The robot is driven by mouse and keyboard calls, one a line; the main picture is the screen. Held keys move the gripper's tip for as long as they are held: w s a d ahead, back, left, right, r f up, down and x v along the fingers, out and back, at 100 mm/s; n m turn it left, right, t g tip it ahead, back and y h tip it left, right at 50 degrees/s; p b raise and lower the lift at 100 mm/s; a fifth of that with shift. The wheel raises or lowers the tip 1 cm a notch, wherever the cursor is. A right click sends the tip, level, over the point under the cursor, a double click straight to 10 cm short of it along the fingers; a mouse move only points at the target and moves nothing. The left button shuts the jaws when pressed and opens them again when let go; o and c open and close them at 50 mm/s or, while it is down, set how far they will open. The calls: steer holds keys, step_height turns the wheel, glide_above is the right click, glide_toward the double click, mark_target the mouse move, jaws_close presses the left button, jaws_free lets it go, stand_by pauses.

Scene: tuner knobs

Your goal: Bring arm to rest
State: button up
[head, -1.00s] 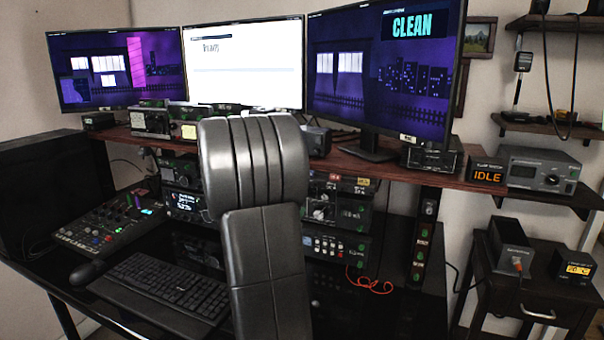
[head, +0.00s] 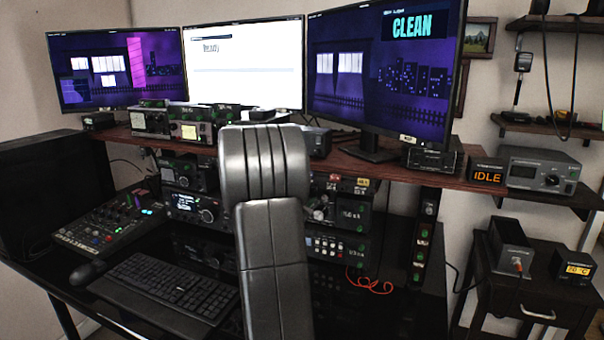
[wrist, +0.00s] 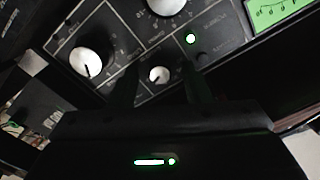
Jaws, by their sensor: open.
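My arm (head: 265,200) rises in the middle of the head view and hides part of the radio rack behind it. My gripper is hidden there. In the wrist view my gripper (wrist: 155,85) shows as two dark fingers, apart, with nothing seen between them but a small white knob on the panel behind. The tuner panel (wrist: 125,35) fills the top of the wrist view, with a large white knob (wrist: 92,62), the small white knob (wrist: 159,75) and a green lit meter (wrist: 275,12). I cannot tell whether the fingers touch the panel.
A wooden shelf (head: 400,168) holds radios and three monitors above the desk. A keyboard (head: 165,285) and a mixer (head: 115,222) lie on the desk at left. An orange IDLE display (head: 487,176) sits at the shelf's right end. A side table (head: 530,300) stands at right.

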steer(key=s+a+n+y+p, duration=0.1)
steer(key=s+a+n+p, duration=0.3)
steer(key=s, duration=0.9)
steer(key=a+n, duration=0.2)
steer(key=shift+s+n, duration=0.2)
steer(key=shift+n, duration=0.1)
steer(key=shift+a, duration=0.1)
